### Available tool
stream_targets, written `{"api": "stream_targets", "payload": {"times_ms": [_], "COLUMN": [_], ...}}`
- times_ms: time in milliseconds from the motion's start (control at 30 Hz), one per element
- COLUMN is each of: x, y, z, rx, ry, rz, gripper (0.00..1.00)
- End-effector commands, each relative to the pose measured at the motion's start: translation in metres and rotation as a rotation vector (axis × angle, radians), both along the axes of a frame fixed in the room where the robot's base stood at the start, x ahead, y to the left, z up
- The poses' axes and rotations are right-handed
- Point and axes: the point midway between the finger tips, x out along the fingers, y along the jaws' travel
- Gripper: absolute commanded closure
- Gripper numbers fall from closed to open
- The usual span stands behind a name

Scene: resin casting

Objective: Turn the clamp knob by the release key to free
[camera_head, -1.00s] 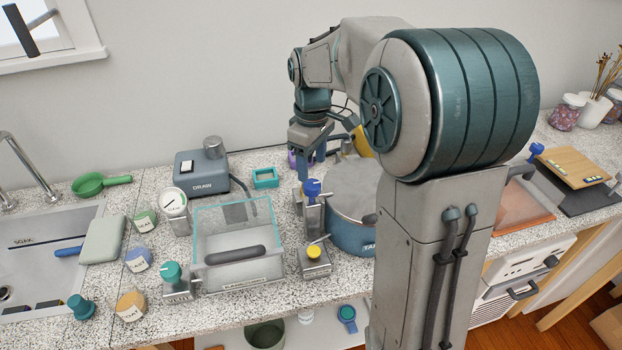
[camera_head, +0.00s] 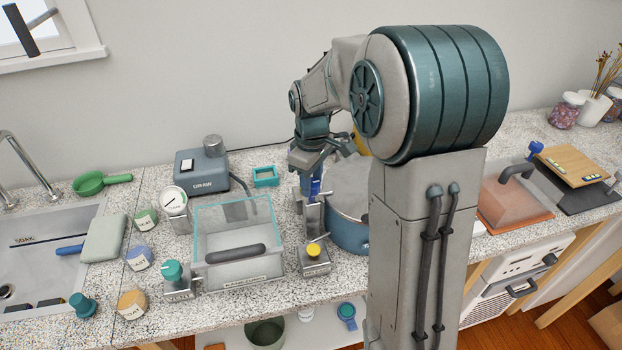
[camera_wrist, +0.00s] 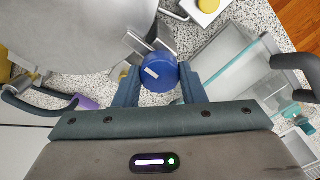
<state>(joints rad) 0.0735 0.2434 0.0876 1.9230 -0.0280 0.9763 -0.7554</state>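The clamp knob (camera_wrist: 158,72) is blue with a white mark on its top, beside a metal bracket (camera_wrist: 150,42). In the head view it (camera_head: 315,187) is partly hidden by my gripper. My gripper (camera_wrist: 158,78) is over the knob, with one finger on each side of it. The fingers look spread, with a narrow gap showing at the left finger; contact on the right is unclear. In the head view my gripper (camera_head: 312,182) points down beside the clear box. I cannot make out a release key marking.
A yellow-knobbed fitting (camera_head: 314,256) is in front. The DRAW unit (camera_head: 202,176) and a teal tray (camera_head: 266,177) are behind to the left.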

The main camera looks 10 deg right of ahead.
Motion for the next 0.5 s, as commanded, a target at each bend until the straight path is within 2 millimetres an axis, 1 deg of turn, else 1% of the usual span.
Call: {"api": "stream_targets", "payload": {"times_ms": [267,500], "x": [0.0001,0.0002], "y": [0.0001,-0.0001], "z": [0.0001,-0.0002], "rx": [0.003,0.003], "ry": [0.000,-0.002], "rz": [-0.039,-0.181], "gripper": [0.86,0.86]}}
